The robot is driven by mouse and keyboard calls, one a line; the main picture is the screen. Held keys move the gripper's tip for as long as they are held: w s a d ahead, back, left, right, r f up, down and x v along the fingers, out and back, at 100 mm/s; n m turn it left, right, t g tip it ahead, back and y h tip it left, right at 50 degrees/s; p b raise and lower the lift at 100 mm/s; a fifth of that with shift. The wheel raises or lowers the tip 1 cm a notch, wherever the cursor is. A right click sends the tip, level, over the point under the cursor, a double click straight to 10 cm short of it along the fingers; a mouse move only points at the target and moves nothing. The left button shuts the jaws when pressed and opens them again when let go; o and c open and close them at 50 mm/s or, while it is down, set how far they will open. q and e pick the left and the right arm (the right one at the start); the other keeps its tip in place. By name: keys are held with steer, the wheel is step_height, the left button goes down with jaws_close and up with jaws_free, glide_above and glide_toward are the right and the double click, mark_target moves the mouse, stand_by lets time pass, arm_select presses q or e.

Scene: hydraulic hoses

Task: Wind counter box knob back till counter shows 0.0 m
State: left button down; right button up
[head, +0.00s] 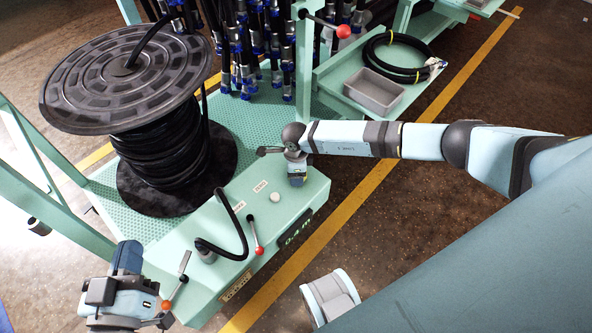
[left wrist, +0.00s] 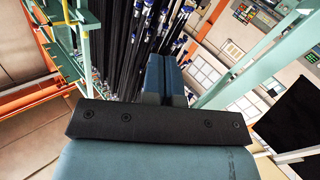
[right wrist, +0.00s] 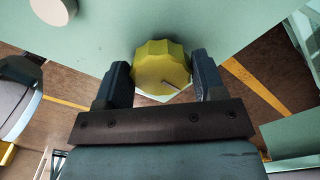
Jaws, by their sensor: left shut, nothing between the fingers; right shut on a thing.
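The counter box (head: 262,215) is a pale green housing in the middle of the head view. Its dark display (head: 297,229) on the front face seems to read 0.4 m. The yellow faceted knob (right wrist: 160,66) with a pale pointer line sits between the fingers of my right gripper (right wrist: 163,82), which is shut on it. In the head view, my right gripper (head: 297,172) is at the box's far right end and hides the knob. My left gripper (head: 163,318) is low at the left, away from the knob; its fingers (left wrist: 165,78) are together and empty.
A large reel of black hose (head: 150,140) stands behind the box at left. A red-ball lever (head: 255,236), a white button (head: 275,197) and a bent black hose (head: 240,222) are on the box. A grey bin (head: 374,92) sits on the back right shelf.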

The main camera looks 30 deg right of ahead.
arm_select(q)
steer(key=shift+s+a+f+g+y+p, duration=0.1)
steer(key=shift+a+f+g+y+p, duration=0.2)
steer(key=shift+f, duration=0.35)
steer(key=shift+s+a+f+g+y+p, duration=0.1)
steer(key=shift+a+f+g+y+p, duration=0.1)
steer(key=shift+f+g+y+p, duration=0.3)
arm_select(e)
steer(key=shift+w+a+r+m, duration=0.1)
steer(key=shift+r+m, duration=0.05)
steer(key=shift+m, duration=1.05)
stand_by(0.4)
arm_select(q)
steer(key=shift+s+a+f+g+p, duration=0.25)
steer(key=shift+a+f+p, duration=0.1)
steer(key=shift+f, duration=0.35)
steer(key=shift+s+a+f+g+p, duration=0.1)
steer(key=shift+a+f+g+p, duration=0.2)
steer(key=shift+f, duration=0.35)
arm_select(e)
steer(key=shift+w+m, duration=0.15)
steer(key=shift+m, duration=1.15)
stand_by(0.5)
arm_select(q)
steer(key=shift+f, duration=0.15)
arm_select(e)
steer(key=o, duration=0.9)
